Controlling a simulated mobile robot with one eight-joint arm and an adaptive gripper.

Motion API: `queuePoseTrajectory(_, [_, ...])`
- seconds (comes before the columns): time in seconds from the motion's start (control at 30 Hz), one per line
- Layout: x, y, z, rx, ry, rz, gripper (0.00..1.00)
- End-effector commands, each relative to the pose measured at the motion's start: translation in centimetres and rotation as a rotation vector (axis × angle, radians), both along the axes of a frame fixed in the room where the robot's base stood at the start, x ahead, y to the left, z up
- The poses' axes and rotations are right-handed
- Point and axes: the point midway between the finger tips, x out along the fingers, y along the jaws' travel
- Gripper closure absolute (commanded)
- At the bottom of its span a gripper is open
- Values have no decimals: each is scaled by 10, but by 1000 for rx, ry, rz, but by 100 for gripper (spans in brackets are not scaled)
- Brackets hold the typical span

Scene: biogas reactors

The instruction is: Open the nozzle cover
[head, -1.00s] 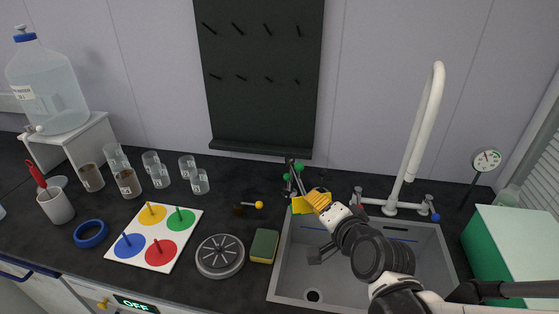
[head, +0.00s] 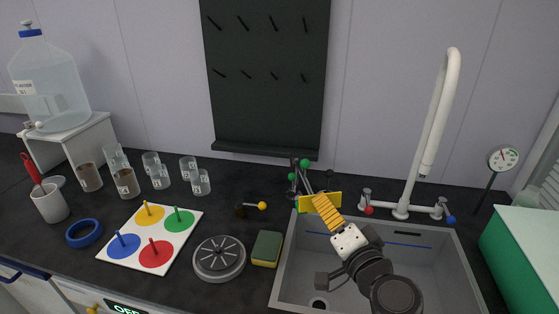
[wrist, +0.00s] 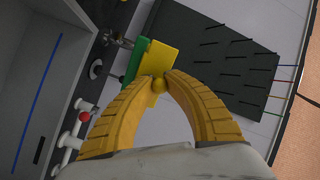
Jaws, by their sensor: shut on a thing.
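A yellow plate with a small round knob (wrist: 158,84) is at my fingertips in the wrist view; it also shows in the head view as a yellow piece (head: 334,197) at the sink's back left edge. I cannot tell for sure that it is the nozzle cover. My gripper (head: 316,200) is shut on this yellow piece, with both curved yellow fingers meeting at the knob in the wrist view (wrist: 160,82). A black stand with green knobs (head: 304,163) is just behind it. Fingers and plate share a colour, so their border is hard to see.
The sink (head: 300,290) lies under my arm, with a white faucet (head: 436,120) and red and blue taps behind. A sponge (head: 267,248), a round grey disc (head: 219,259) and a black piece with a yellow ball (head: 252,209) lie left. A dark pegboard (head: 265,80) stands behind.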

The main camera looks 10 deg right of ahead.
Motion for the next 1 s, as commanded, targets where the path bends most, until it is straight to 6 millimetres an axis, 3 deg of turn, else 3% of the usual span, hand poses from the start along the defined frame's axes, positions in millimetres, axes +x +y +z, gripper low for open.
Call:
queuePoseTrajectory(0.3, [0,0,0,0,0,0,100])
queuePoseTrajectory(0.33, [0,0,0,0,0,0,78])
queuePoseTrajectory(0.4, [0,0,0,0,0,0,59])
queuePoseTrajectory(0.77, [0,0,1,0,0,0,59])
queuePoseTrajectory(1.0, [0,0,15,0,0,0,59])
